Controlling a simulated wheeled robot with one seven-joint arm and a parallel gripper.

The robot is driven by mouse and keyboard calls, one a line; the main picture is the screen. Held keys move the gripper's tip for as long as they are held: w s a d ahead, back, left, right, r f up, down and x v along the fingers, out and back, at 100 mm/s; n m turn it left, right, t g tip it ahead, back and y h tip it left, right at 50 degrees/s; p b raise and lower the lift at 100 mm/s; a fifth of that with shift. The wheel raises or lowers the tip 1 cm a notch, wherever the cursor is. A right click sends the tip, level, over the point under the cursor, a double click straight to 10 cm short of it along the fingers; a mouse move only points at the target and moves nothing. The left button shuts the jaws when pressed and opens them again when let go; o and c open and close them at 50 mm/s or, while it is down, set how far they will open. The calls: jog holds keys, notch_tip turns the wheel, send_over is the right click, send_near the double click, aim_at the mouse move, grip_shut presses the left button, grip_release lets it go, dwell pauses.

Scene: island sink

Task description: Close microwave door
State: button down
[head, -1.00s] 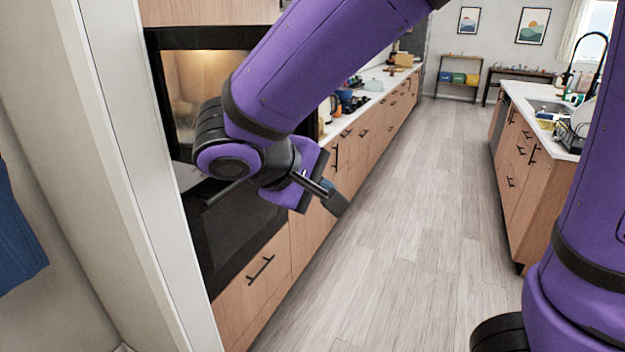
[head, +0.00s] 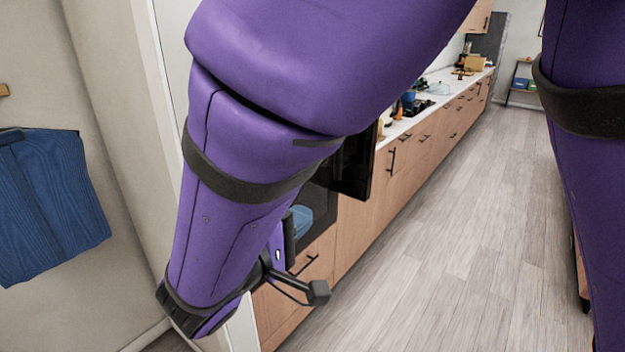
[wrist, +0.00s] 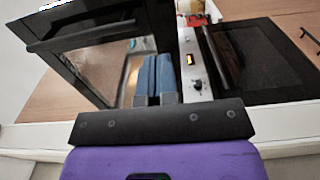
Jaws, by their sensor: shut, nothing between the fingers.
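The microwave door (wrist: 85,35) is a black panel with a dark bar handle, standing open at the left of the wrist view. Beside it, the microwave's lit interior (wrist: 136,72) shows. In the head view a black panel (head: 357,165), which looks like the same door, sticks out past my arm; most of the microwave is hidden behind the arm. My gripper (wrist: 157,78) is shut with its blue fingers together and empty. In the wrist view the fingers overlap the opening beside the control strip (wrist: 194,68); I cannot tell whether they touch anything.
A dark oven front (wrist: 258,60) with a bar handle is at the right of the wrist view. Wooden drawers and a white counter (head: 432,103) run away down the room. The floor (head: 445,220) at the right is clear. A blue cloth (head: 50,205) hangs on the left wall.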

aim_at(344, 183)
jog(key=x, duration=1.1)
jog(key=shift+w+d, duration=0.1)
